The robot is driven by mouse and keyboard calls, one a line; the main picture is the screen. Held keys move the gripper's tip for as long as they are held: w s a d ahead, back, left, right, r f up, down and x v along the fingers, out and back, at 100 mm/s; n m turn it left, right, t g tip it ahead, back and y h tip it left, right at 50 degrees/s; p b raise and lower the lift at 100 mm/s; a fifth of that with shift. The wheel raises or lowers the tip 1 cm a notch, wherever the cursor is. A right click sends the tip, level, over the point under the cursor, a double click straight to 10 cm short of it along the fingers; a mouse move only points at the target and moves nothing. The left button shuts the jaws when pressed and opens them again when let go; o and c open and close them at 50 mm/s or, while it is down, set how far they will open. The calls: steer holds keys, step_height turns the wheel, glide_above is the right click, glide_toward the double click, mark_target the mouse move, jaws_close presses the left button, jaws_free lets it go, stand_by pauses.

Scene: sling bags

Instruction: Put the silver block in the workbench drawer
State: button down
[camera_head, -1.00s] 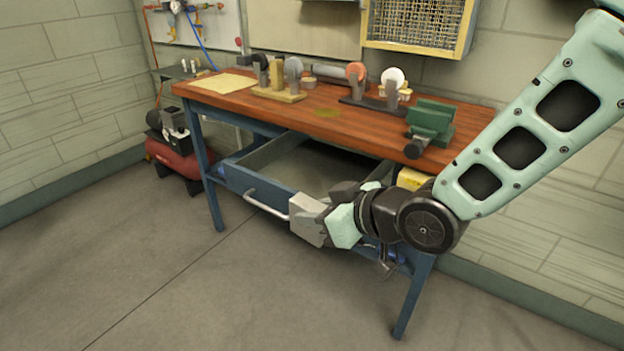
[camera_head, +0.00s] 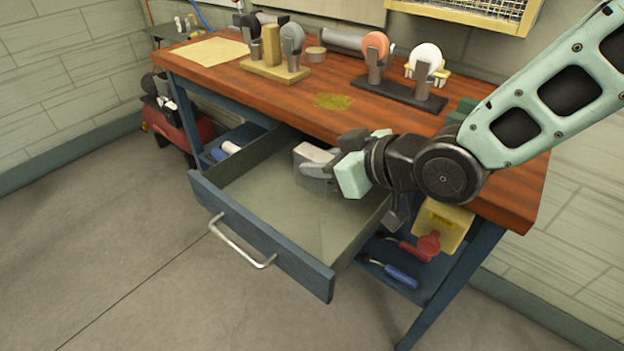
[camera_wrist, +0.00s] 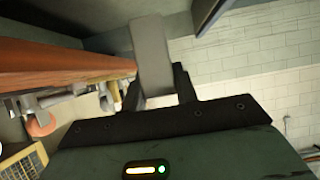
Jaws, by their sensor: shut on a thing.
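The silver block (camera_head: 312,168) is a grey box in my gripper (camera_head: 334,168), which is shut on it. In the head view the block appears over the back right part of the open drawer's inside. Whether it touches the drawer floor cannot be told. The workbench drawer (camera_head: 262,240) is pulled out, with a blue front, a metal handle and a bare grey floor. In the wrist view the block (camera_wrist: 152,55) sticks out beyond my gripper (camera_wrist: 158,92), whose fingers are partly hidden.
The wooden benchtop (camera_head: 240,91) overhangs the drawer's back, close to my gripper. Grinding tools (camera_head: 376,65) stand on it. Blue-handled tools (camera_head: 401,276) lie on a lower shelf. The drawer's front half is clear.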

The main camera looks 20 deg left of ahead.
mark_target(322, 187)
steer(key=f, duration=0.6)
steer(key=shift+w+b, duration=0.25)
steer(key=shift+b, duration=0.15)
steer(key=shift+f, duration=1.95)
steer(key=shift+f+b, duration=0.2)
steer(key=shift+b, duration=0.15)
steer(key=c, duration=1.1)
jaws_free()
steer(key=shift+r, duration=0.1)
